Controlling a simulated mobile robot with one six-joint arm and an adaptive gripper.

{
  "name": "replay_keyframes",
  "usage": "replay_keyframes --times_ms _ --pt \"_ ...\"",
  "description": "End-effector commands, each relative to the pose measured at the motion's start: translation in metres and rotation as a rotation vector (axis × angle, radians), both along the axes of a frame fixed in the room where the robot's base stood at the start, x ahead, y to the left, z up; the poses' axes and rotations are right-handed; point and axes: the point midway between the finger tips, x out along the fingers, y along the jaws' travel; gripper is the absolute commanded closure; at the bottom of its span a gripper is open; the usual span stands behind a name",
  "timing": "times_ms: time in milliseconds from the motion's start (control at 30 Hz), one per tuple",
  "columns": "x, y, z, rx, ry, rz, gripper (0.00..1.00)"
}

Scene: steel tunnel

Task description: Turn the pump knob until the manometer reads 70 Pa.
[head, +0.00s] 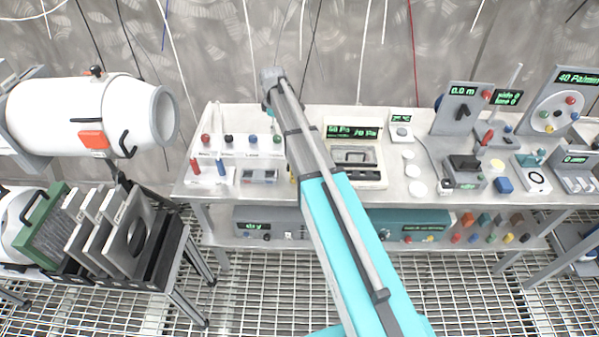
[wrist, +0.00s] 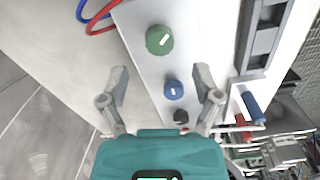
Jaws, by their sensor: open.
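A white panel (head: 240,153) on the bench carries a row of knobs: red (head: 205,140), black (head: 228,139), blue (head: 252,140) and green (head: 277,140). I cannot tell from labels which is the pump knob. In the wrist view, the green knob (wrist: 159,40) with a white mark lies beyond my open, empty gripper (wrist: 161,72). The blue knob (wrist: 173,89) and the black knob (wrist: 181,117) show nearer. The fingers appear apart from the knobs. A green-lettered display (head: 352,131) shows two Pa values; the right looks like 70, the left like 68.
Red and blue hoses (wrist: 98,14) leave the panel in the wrist view. Small red (head: 195,167) and blue (head: 221,168) upright pieces stand before the panel. A meter-like box (head: 260,175) sits beside them. The bench's right side holds several instruments; a grey wall stands behind.

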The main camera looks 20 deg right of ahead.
Motion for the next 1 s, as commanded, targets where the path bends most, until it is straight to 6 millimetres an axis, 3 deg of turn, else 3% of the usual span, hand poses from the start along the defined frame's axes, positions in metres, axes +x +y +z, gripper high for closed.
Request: replay_keyframes --times_ms 1000 --pt "0.000 0.000 0.090 0.000 0.000 0.000 0.18"
